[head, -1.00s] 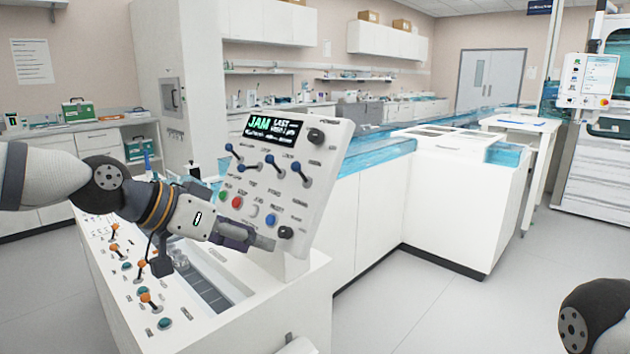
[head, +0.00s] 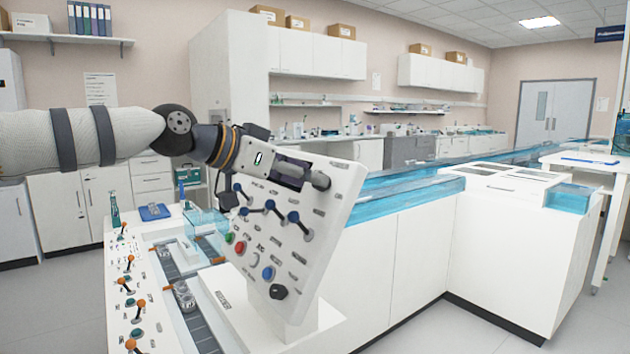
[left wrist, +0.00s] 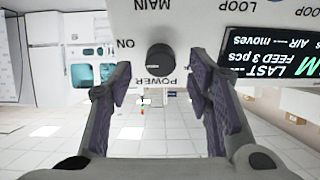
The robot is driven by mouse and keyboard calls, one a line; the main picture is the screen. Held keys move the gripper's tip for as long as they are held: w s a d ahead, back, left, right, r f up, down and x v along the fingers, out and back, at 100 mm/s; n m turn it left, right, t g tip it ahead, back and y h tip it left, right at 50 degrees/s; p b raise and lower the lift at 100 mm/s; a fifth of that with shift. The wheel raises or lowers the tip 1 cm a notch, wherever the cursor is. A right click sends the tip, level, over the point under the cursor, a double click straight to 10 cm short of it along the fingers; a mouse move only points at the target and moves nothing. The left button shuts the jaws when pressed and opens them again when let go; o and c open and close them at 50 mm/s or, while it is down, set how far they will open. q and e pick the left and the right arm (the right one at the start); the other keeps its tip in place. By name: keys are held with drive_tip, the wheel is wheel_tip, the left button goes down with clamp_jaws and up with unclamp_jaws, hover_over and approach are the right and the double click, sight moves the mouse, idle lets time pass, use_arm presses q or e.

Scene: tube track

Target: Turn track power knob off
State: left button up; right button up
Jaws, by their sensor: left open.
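The white tilted control panel (head: 310,235) stands in the middle of the head view. My left gripper (head: 316,181) is at its top edge, in front of the screen area. In the left wrist view, the black round power knob (left wrist: 160,61) sits between the open fingers of my left gripper (left wrist: 160,82), with the labels "POWER", "ON" and "MAIN" around it upside down. The fingers stand apart on both sides of the knob. I cannot tell the knob's setting. In the head view my gripper hides this knob. My right gripper is out of view.
The panel also carries blue toggle levers (head: 270,206), a red button (head: 240,247), and another black knob (head: 278,291) low down. The lit screen (left wrist: 275,50) is beside the knob in the wrist view. Orange-tipped levers (head: 129,284) line the bench at left.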

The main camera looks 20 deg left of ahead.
use_arm(q)
drive_tip(key=shift+x, duration=1.25)
drive_tip(key=shift+a+f, duration=0.1)
clamp_jaws()
drive_tip(key=shift+s, duration=0.1)
